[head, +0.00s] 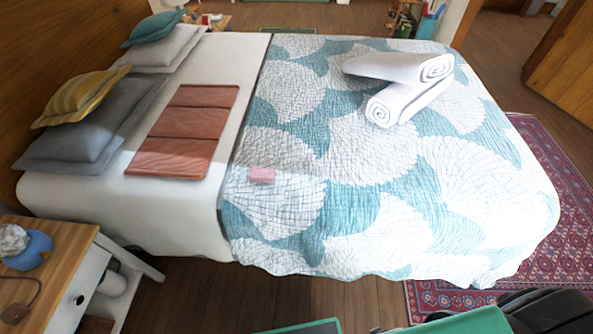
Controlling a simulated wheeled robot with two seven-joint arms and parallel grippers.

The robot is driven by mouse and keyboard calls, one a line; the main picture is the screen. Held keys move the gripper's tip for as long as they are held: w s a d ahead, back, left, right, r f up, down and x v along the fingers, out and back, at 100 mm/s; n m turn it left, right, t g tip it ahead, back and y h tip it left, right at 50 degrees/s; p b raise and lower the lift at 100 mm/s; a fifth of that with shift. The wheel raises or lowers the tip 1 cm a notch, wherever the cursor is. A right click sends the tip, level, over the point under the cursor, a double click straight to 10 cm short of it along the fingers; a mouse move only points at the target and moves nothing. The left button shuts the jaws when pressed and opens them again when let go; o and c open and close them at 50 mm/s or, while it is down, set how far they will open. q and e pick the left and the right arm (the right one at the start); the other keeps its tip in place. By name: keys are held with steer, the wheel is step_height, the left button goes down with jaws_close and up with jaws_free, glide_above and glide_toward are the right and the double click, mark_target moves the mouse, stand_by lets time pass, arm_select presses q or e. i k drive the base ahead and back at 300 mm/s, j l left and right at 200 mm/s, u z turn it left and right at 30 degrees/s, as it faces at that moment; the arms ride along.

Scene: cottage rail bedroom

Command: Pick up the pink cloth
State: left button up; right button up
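The pink cloth (262,174) is a small, folded-looking pink piece lying flat on the bed's patterned quilt (330,220). It lies near the quilt's left edge, toward the near side of the bed. Nothing covers it. Neither of my grippers can be made out in the head view, and nothing touches the cloth.
A reddish panelled blanket (172,155) lies on the white sheet (100,210) left of the cloth. Two rolled white towels (395,98) lie farther back right. Pillows (75,145) line the left. A nightstand (45,265) stands near left. Wood floor (200,290) shows in front.

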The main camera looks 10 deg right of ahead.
mark_target(258, 174)
steer(key=u, duration=1.45)
steer(key=z, duration=1.45)
steer(key=j+z, duration=0.95)
steer(key=i+j, duration=0.05)
steer(key=j, duration=0.05)
